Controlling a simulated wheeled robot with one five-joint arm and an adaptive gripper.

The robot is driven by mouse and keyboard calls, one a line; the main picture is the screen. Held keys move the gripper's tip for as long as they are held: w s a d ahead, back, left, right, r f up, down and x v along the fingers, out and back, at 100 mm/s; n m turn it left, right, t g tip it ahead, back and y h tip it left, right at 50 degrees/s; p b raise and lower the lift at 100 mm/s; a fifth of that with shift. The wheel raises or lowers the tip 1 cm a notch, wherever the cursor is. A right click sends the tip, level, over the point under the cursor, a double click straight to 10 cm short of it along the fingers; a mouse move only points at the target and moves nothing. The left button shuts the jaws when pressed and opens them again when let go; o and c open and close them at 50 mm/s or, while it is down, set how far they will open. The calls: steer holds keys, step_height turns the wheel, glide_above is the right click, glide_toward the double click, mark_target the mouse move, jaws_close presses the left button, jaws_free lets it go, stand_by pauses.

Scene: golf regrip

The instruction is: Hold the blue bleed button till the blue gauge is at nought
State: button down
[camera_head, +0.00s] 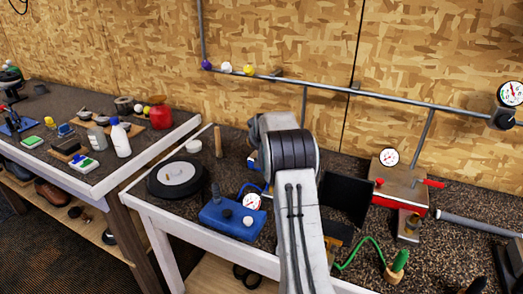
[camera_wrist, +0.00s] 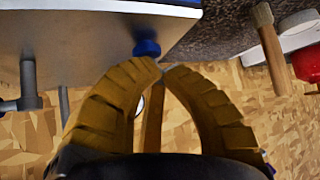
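A blue unit (camera_head: 222,222) sits near the bench's front edge in the head view. A round white gauge (camera_head: 253,202) stands at its right; its needle is too small to read. In the wrist view, a round blue button (camera_wrist: 147,47) stands by the edge of a smooth grey surface (camera_wrist: 90,30). My gripper (camera_wrist: 161,66) has yellow ribbed fingers whose tips come together just below the button in the picture; I cannot tell whether they touch it. Nothing shows held in it.
A red unit (camera_head: 391,196) with another gauge (camera_head: 389,157) stands right of my arm. A black disc (camera_head: 160,180) and an upright wooden handle (camera_head: 218,141) stand left. A pipe (camera_head: 340,88) with a gauge (camera_head: 511,93) runs along the wall.

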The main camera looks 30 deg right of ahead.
stand_by(0.4)
steer(key=shift+r+p, duration=0.7)
steer(key=shift+r, duration=0.25)
steer(key=shift+r, duration=0.15)
steer(key=shift+r+p, duration=1.75)
steer(key=shift+r, duration=0.6)
